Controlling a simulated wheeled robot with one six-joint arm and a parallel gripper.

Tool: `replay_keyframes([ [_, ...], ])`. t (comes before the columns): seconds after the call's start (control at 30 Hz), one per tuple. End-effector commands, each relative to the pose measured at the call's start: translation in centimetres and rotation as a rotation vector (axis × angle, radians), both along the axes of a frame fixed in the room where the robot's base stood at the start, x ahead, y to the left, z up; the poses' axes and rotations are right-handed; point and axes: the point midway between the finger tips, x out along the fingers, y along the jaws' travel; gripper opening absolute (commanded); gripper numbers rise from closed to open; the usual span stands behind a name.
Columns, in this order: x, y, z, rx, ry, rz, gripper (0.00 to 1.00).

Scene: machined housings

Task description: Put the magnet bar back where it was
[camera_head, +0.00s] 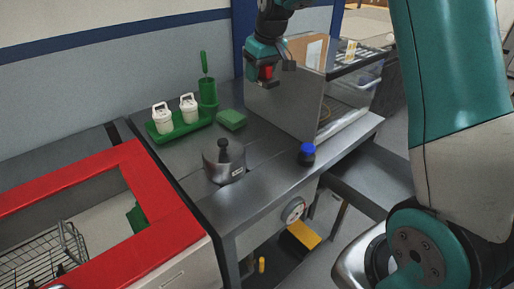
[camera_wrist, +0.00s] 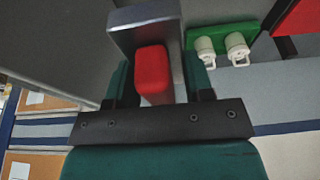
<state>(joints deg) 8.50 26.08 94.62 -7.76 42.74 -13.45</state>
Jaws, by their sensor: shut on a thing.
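My gripper (camera_head: 264,70) is raised at the upper middle of the head view, in front of the grey face of a boxy machine (camera_head: 290,108). It is shut on a red block (camera_wrist: 152,72), which I take to be the magnet bar's grip. A grey metal piece (camera_wrist: 125,17) lies right beyond the red block in the wrist view and appears to be part of the bar. The red also shows between the fingers in the head view (camera_head: 266,72). I cannot tell whether the bar touches the machine.
A red-rimmed basin (camera_head: 175,215) stands left. The bench front is mostly clear.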

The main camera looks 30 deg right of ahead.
Motion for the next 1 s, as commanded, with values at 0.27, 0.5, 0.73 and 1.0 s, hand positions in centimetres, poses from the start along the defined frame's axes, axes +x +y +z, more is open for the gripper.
replay_keyframes([
  [0.27,-0.1,-0.1,-3.9,0.001,0.006,-0.001,0.18],
  [0.5,-0.1,-0.1,-10.7,0.001,0.007,-0.001,0.18],
  [0.73,0.0,0.0,-15.8,0.001,0.002,0.000,0.18],
  [1.0,0.0,0.0,-18.7,0.000,0.003,0.000,0.18],
])
